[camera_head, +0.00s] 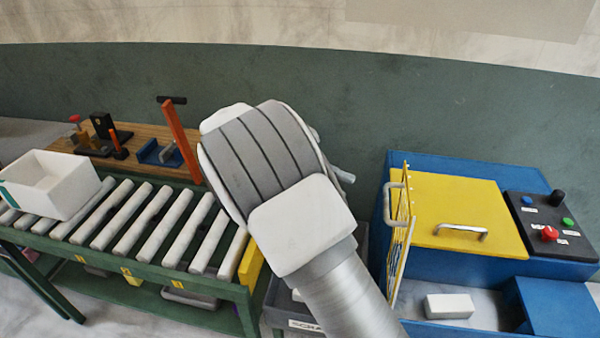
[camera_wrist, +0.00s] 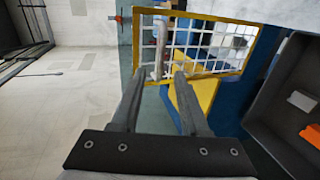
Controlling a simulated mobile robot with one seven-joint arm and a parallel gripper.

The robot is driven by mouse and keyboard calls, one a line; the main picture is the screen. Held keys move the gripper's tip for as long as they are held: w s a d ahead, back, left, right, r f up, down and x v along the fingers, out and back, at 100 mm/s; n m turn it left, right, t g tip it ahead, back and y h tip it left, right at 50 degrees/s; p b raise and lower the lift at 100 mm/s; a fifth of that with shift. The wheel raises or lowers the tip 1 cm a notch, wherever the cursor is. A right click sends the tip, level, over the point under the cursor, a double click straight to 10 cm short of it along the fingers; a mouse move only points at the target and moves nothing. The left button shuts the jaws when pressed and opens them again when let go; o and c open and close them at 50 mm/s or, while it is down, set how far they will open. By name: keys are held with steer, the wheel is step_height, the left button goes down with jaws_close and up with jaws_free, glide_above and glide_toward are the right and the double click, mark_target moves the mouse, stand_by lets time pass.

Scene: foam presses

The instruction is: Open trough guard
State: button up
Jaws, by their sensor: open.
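The trough guard, a white mesh in a yellow frame, stands upright at the left side of the blue press (camera_head: 430,165) and shows nearly edge-on in the head view (camera_head: 402,250). In the wrist view the guard (camera_wrist: 243,43) fills the upper middle. Its grey bar handle (camera_wrist: 160,40) faces me and also shows in the head view (camera_head: 391,203). My gripper (camera_wrist: 160,74) is open, with the handle's lower end between its fingertips in the picture. I see no grip on it, and cannot tell the depth gap. In the head view my arm hides the gripper.
A white foam block (camera_head: 449,306) lies in the press trough. A yellow lid (camera_head: 480,200) with a handle and a black control panel (camera_head: 550,225) are at right. A dark bin (camera_wrist: 262,112) is close right of my gripper. A roller conveyor (camera_head: 135,220) with a white box (camera_head: 70,200) is left.

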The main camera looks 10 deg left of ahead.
steer(key=v, duration=0.7)
steer(key=shift+a, duration=0.35)
steer(key=shift+r, duration=0.1)
